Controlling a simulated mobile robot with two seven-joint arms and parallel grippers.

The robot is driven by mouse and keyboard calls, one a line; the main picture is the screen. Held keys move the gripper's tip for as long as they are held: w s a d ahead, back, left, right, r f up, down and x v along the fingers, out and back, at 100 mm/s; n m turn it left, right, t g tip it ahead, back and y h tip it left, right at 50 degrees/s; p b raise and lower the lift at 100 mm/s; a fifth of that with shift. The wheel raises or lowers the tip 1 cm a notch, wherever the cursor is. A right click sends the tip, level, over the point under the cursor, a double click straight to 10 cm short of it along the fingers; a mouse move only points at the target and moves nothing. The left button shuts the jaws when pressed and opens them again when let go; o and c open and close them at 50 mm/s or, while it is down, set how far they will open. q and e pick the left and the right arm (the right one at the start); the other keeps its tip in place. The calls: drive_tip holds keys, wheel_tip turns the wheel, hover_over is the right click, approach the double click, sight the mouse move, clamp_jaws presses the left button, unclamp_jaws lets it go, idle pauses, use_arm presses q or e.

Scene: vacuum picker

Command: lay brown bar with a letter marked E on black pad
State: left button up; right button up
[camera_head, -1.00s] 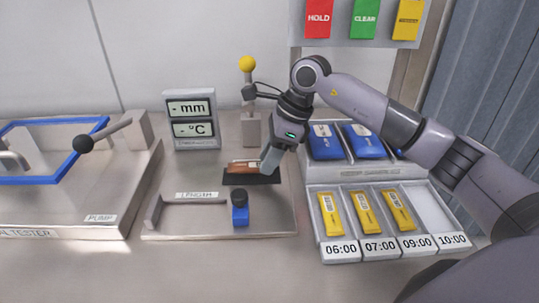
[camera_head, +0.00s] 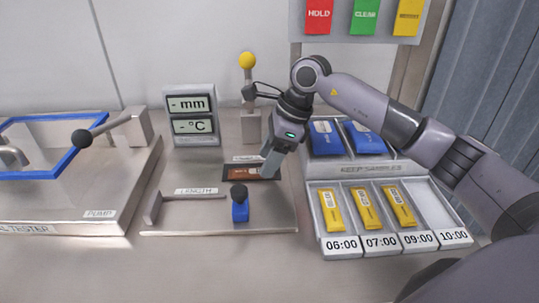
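The brown bar (camera_head: 240,173) lies on the black pad (camera_head: 228,180) in the middle of the grey station. It looks flat, with the pad showing as a dark border around it. A light mark shows on the bar, too small for me to read a letter. My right gripper (camera_head: 267,169) comes down from the upper right, with its fingers at the bar's right end and hiding that end. The fingers overlap from this side, so I cannot tell whether they still grip the bar. My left gripper is not in view.
A blue-and-black knob (camera_head: 240,207) and the length rail (camera_head: 190,197) stand in front of the pad. Behind are the mm/°C display (camera_head: 191,117) and a yellow-topped post (camera_head: 249,100). On the right, a sample tray (camera_head: 343,245) holds yellow packs; its 10:00 slot is empty.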

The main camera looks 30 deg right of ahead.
drive_tip(key=shift+d+f, duration=0.1)
drive_tip(key=shift+f, duration=0.05)
drive_tip(key=shift+r+p, duration=0.45)
drive_tip(key=shift+r, duration=0.05)
drive_tip(key=v, duration=1.2)
drive_tip(key=shift+r, duration=0.2)
